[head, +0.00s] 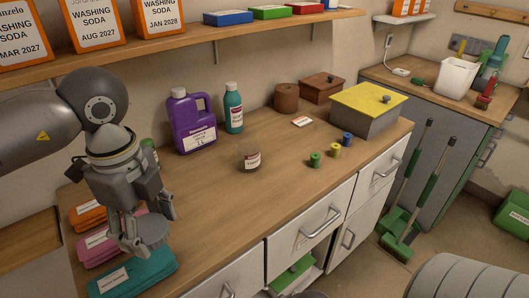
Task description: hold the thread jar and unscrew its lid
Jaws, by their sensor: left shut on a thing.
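The thread jar (250,160), small, dark and labelled, stands upright on the wooden counter, right of my left gripper and apart from it. No lid shows on its top. My left gripper (150,228) points down at the counter's left end and is shut on a grey round disc that looks like the lid (153,232). The disc is over or beside the folded cloths; its exact height above them I cannot tell. My right gripper is not in view.
Folded orange, pink and teal cloths (135,275) lie under my left gripper. A purple jug (192,122) and teal bottle (233,108) stand behind the jar. Green (315,160), yellow (335,150) and blue (347,139) spools and a yellow-lidded box (368,105) are right. The counter front is clear.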

